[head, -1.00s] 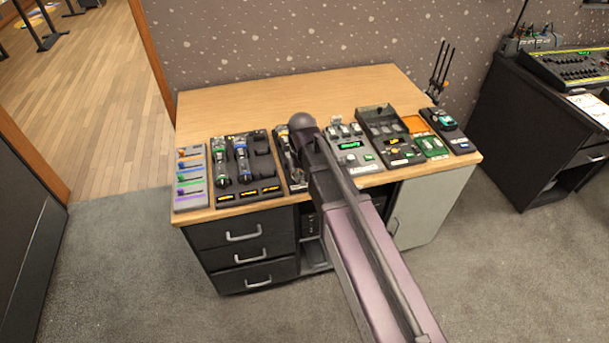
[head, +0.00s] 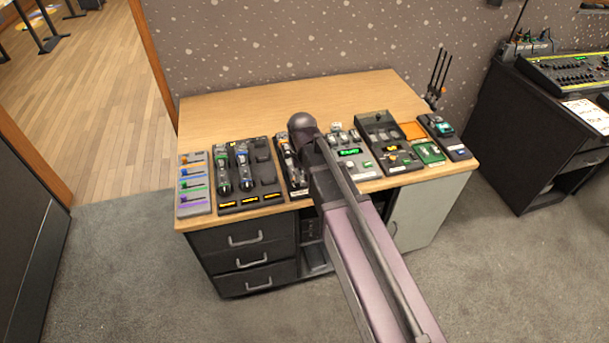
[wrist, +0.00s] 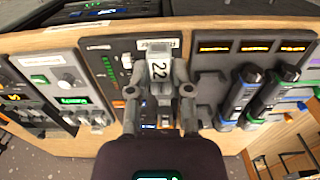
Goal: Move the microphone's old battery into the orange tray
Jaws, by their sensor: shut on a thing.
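In the wrist view my gripper (wrist: 159,88) has its two grey fingers on either side of a grey thing with a white label reading 22 (wrist: 158,70), and it is shut on it. I cannot tell whether this is the microphone or its battery; no battery shows clearly. A dark panel (wrist: 103,62) lies beneath. In the head view my arm hides the gripper and most of that panel (head: 283,160). The orange tray (head: 412,130) lies at the back right of the panels, behind a green board (head: 428,152).
A dock with two handheld microphones (head: 234,168) stands left of my arm, with a coloured fader panel (head: 192,190) beyond it. To the right are a panel with a green display (head: 350,152) and a dark box (head: 381,127). The desk's back (head: 260,100) is clear.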

